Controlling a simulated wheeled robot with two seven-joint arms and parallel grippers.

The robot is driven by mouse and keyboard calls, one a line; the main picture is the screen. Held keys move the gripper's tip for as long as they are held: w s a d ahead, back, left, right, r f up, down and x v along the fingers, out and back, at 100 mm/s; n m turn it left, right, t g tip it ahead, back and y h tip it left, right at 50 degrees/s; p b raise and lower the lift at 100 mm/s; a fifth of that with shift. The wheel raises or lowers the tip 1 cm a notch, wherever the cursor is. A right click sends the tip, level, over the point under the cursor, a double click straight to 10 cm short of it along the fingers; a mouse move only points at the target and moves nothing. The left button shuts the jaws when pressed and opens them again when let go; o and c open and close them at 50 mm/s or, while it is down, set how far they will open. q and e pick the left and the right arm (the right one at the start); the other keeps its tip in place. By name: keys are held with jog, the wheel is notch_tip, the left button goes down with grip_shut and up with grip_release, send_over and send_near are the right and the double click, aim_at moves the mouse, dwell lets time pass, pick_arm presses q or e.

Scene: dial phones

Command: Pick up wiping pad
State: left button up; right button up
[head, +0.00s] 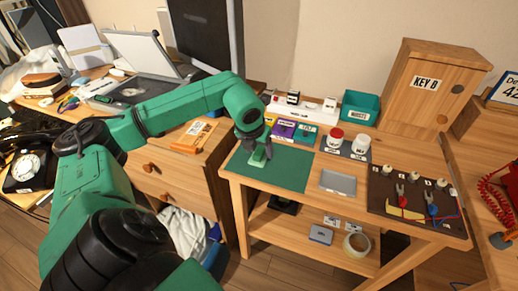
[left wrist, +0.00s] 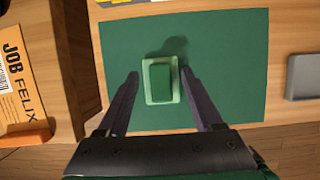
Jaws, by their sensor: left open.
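The wiping pad (left wrist: 161,82) is a small green block with a paler green base, lying on a dark green mat (left wrist: 225,60). In the head view the pad (head: 258,157) shows just under my left gripper (head: 255,150), partly hidden by it. In the left wrist view my left gripper (left wrist: 160,85) is open, with one dark finger on each side of the pad. Gaps show between the fingers and the pad, and nothing is held. My right gripper is not in view.
Right of the mat is a grey tray (head: 338,182). Behind are a purple box (head: 282,130), white jars, one red-lidded (head: 334,139), and a teal bin (head: 359,107). A dark board with wires (head: 415,198) lies at the right. An orange box (left wrist: 22,95) is left of the mat.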

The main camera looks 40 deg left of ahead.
aim_at(259, 151)
pick_arm(q)
jog(key=shift+c, duration=0.6)
grip_shut()
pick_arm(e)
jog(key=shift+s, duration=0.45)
pick_arm(q)
jog(key=shift+r, duration=0.15)
notch_tip(259, 151, up, 20)
jog(key=p, duration=0.4)
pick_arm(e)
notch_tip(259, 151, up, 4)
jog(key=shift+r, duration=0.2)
